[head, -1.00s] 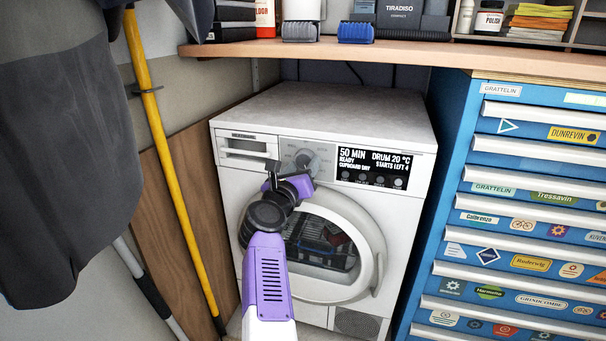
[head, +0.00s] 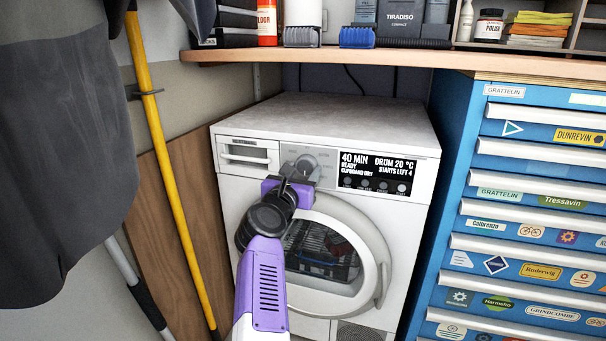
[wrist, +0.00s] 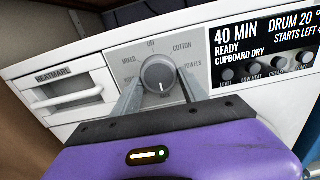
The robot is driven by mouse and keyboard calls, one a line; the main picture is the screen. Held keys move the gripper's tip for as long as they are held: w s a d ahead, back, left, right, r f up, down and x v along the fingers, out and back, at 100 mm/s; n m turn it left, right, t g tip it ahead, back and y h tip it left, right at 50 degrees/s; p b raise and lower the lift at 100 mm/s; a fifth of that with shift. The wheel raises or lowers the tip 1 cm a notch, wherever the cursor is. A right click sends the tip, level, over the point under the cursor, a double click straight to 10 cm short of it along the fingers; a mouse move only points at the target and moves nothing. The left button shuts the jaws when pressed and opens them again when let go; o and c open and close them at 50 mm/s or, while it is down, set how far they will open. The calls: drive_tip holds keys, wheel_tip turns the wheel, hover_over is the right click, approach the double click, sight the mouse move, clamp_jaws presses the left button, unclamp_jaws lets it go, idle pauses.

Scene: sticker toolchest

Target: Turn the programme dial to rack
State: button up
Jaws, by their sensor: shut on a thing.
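The programme dial (wrist: 158,75) is a round grey knob on the white dryer's (head: 232,190) grey panel. Labels OFF, COTTON, TOWELS and MIXED are legible around it in the wrist view; others are blurred or hidden by my gripper, and I cannot read "rack". A pale mark on the knob's face looks to point up, near OFF, but is small. My gripper (wrist: 158,90) is shut on the dial, one grey finger on each side. In the head view, the dial (head: 307,162) shows just above my purple gripper. The display (head: 377,172) reads 40 MIN, READY, CUPBOARD DRY, DRUM 20 °C, STARTS LEFT 4.
The round dryer door (head: 373,250) is below my gripper. Small buttons (head: 365,184) sit under the display. A blue drawer chest (head: 462,165) stands close on the right. A yellow pole (head: 165,160) and hanging dark cloth (head: 60,150) are on the left.

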drive_tip(key=o, duration=1.3)
drive_tip(key=shift+o, duration=0.2)
drive_tip(key=p+v, duration=0.4)
drive_tip(key=v, duration=0.3)
drive_tip(key=shift+s, duration=0.4)
drive_tip(key=shift+a, duration=0.1)
